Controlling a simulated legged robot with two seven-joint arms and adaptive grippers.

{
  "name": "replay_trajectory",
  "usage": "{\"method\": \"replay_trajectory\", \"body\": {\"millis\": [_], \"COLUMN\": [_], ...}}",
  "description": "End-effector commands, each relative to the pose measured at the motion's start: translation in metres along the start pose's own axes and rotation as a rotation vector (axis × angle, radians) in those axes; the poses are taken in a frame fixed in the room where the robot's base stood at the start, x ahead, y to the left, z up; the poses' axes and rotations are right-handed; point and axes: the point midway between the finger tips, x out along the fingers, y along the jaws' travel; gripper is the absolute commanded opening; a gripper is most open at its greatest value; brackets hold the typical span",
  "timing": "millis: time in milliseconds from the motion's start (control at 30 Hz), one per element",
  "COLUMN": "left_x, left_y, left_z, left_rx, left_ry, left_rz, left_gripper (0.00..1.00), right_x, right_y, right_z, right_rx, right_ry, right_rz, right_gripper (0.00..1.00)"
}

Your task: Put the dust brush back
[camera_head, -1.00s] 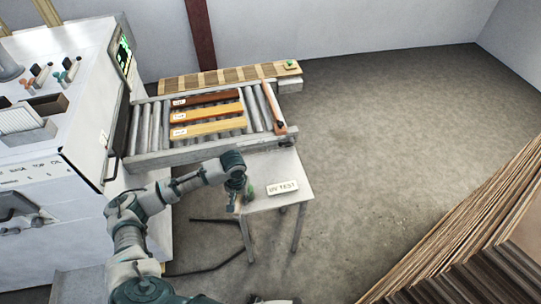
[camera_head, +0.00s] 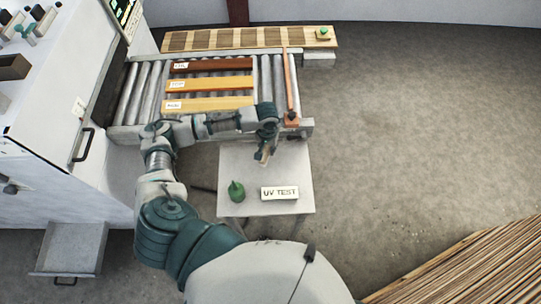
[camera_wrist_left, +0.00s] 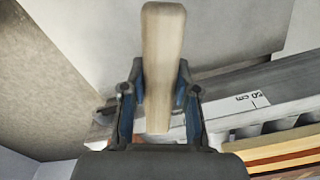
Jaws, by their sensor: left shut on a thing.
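The dust brush (camera_head: 263,154) shows as a pale wooden piece in my left gripper (camera_head: 266,143), over the back part of the small table (camera_head: 235,157), near the conveyor's front rail. In the left wrist view, its light wooden handle (camera_wrist_left: 162,60) lies between the two fingers of the left gripper (camera_wrist_left: 160,103), which is shut on it. No bristles can be made out. My right gripper is not in view.
A green bulb-shaped item (camera_head: 236,191) and a "UV TEST" sign (camera_head: 280,193) are on the table. The roller conveyor (camera_head: 150,95) carries several wood strips and has a reddish bar (camera_head: 290,85) across its right end. Stacked boards (camera_head: 470,265) lie at lower right.

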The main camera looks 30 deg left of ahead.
Motion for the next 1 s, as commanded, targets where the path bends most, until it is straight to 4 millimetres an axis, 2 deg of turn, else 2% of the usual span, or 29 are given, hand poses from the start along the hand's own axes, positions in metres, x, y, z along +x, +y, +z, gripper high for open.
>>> {"method": "replay_trajectory", "body": {"millis": [100, 267, 500, 833, 867, 933, 1000], "left_x": [0.021, 0.035, 0.066, 0.069, 0.069, 0.070, 0.070], "left_y": [0.000, 0.000, 0.001, 0.001, 0.001, 0.000, 0.000], "left_z": [-0.001, -0.001, -0.001, -0.001, -0.001, -0.002, -0.002], "left_rx": [-0.001, -0.001, 0.000, 0.000, 0.000, 0.000, 0.000], "left_ry": [0.000, 0.000, -0.001, 0.001, 0.001, 0.001, 0.001], "left_rz": [0.000, 0.001, 0.000, 0.000, 0.000, 0.001, 0.001], "left_gripper": [0.02, 0.02, 0.02, 0.02, 0.34, 0.52, 0.55], "right_x": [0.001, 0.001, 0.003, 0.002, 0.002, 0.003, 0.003], "right_y": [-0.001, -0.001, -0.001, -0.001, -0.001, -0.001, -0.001], "right_z": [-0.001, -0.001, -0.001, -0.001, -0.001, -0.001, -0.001], "right_rx": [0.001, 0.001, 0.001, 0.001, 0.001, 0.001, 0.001], "right_ry": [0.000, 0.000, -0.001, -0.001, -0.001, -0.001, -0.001], "right_rz": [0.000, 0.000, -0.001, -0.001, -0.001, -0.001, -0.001], "right_gripper": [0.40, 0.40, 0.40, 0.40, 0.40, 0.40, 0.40]}}
